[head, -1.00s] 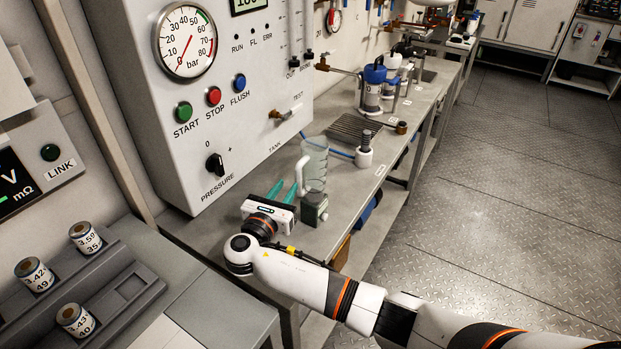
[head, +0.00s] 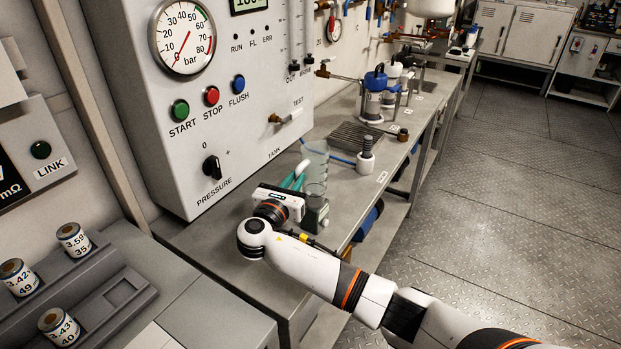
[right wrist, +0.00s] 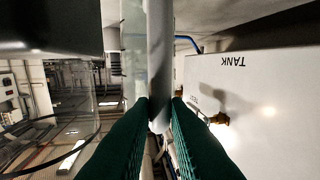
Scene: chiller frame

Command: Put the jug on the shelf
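The clear jug (head: 316,160) stands upright over a small grey-green box (head: 316,216) on the bench, with its handle towards the control panel. It also shows as clear wall in the right wrist view (right wrist: 134,60). My right gripper (head: 299,174) reaches in from the front, its green fingers at the handle. In the right wrist view the pale handle (right wrist: 160,55) fills the gap between the fingertips (right wrist: 161,104), and the fingers look shut on it. My left gripper is out of view. A lower shelf (head: 397,207) shows partly under the bench.
The control panel (head: 250,130) rises close behind the jug. A white holder (head: 365,162), a drain grid (head: 357,136) and a blue-topped vessel (head: 375,95) stand farther along the bench. A blue cylinder (head: 368,222) lies below the bench. The floor to the right is clear.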

